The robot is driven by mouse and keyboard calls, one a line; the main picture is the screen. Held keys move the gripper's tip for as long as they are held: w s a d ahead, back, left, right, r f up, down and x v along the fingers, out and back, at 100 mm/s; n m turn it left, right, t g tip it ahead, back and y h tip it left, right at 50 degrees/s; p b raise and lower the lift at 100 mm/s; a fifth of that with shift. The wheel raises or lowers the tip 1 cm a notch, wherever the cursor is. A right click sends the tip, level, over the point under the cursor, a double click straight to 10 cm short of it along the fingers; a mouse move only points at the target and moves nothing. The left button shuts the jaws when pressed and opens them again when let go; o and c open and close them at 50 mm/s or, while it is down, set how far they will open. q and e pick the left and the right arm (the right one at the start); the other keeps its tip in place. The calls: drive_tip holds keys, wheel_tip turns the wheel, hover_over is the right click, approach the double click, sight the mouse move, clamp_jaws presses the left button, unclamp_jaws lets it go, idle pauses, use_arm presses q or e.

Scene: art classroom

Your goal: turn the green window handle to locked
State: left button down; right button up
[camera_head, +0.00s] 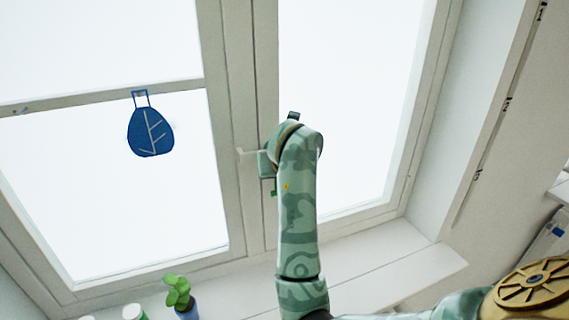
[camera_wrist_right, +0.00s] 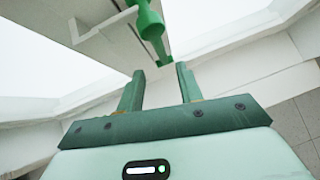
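The green window handle (camera_wrist_right: 150,26) is at the top of the right wrist view, on the white window frame. Its grip runs from the mount down to an end near my fingertips. My right gripper (camera_wrist_right: 160,69) is open, with its two green fingers apart. The handle's lower end shows in the gap at the fingertips; I cannot tell whether it is between them or just beyond, and no contact is visible. In the head view my right arm hides most of the handle and gripper. My left gripper is in neither view.
A plant in a blue pot (camera_head: 187,312) stands at the bottom left. The white windowsill (camera_head: 400,262) is clear to the right of my arm. The white window reveal (camera_head: 470,110) rises at the right.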

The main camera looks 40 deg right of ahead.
drive_tip(key=p+v, duration=0.1)
drive_tip(key=v, duration=0.6)
drive_tip(key=shift+p, duration=0.35)
drive_tip(key=shift+s+a, duration=0.1)
drive_tip(key=shift+s, duration=0.05)
